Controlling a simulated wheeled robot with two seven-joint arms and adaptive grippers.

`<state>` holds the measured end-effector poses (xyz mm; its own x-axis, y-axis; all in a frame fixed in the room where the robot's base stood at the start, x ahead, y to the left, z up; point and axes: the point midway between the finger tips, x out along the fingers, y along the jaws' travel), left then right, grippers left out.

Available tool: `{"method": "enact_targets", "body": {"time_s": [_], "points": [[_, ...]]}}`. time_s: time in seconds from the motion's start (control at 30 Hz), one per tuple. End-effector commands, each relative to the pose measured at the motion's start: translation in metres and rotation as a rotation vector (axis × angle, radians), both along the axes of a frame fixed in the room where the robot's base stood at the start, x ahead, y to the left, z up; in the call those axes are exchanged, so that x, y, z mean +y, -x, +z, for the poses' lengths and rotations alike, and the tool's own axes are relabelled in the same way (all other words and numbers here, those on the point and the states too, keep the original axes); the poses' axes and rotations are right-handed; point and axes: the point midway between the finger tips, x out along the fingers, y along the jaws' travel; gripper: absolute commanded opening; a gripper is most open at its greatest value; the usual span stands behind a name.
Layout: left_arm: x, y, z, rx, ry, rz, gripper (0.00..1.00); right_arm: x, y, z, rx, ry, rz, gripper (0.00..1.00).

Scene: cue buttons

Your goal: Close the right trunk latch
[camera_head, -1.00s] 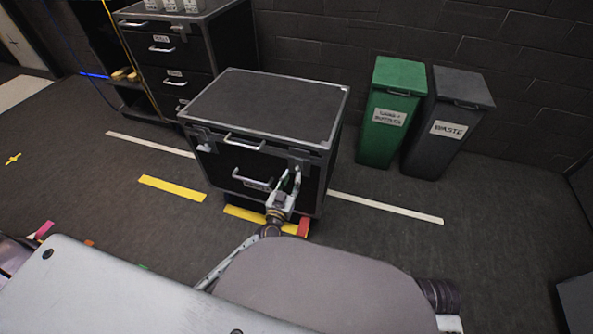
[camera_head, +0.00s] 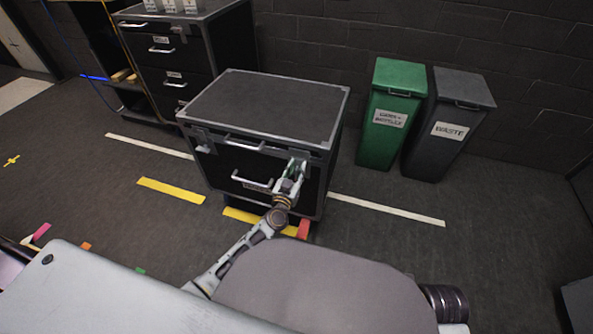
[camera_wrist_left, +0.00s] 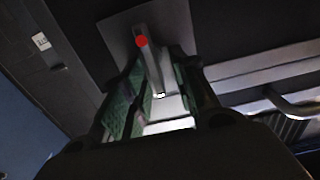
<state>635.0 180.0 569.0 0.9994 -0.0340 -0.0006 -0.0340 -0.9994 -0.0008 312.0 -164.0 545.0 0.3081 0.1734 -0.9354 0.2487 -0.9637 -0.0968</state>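The trunk (camera_head: 262,100) is a black case with grey metal edges, and its lid is down. Its right latch (camera_head: 300,158) is on the upper front, partly hidden by my left gripper (camera_head: 293,172). In the left wrist view the latch lever (camera_wrist_left: 150,50) is a grey bar with a red dot, standing out from a grey plate. My left gripper (camera_wrist_left: 158,95) has its green-padded fingers apart, one on each side of the lever's lower end. I cannot tell whether they touch it. The left latch (camera_head: 203,141) is at the trunk's other front corner. My right gripper is not in view.
Two handles (camera_head: 245,143) are on the trunk's front. A black drawer cabinet (camera_head: 180,60) stands behind left. A green bin (camera_head: 392,110) and a grey waste bin (camera_head: 450,125) stand right, by the wall. The floor right of the trunk is clear.

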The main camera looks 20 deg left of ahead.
Motion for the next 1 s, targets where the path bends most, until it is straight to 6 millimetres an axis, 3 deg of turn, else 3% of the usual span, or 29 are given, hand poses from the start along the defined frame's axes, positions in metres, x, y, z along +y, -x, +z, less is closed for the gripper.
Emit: {"method": "enact_targets", "body": {"time_s": [0.07,0.3,1.0], "points": [[-0.0001,0.0000,0.0001,0.000,0.000,0.000,0.29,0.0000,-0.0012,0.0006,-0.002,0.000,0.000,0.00],[-0.0001,0.0001,0.0002,0.000,0.000,0.000,0.00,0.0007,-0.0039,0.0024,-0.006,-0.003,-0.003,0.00],[0.0025,0.0001,0.0004,0.004,0.113,0.000,0.00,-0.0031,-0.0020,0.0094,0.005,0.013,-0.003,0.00]]}}
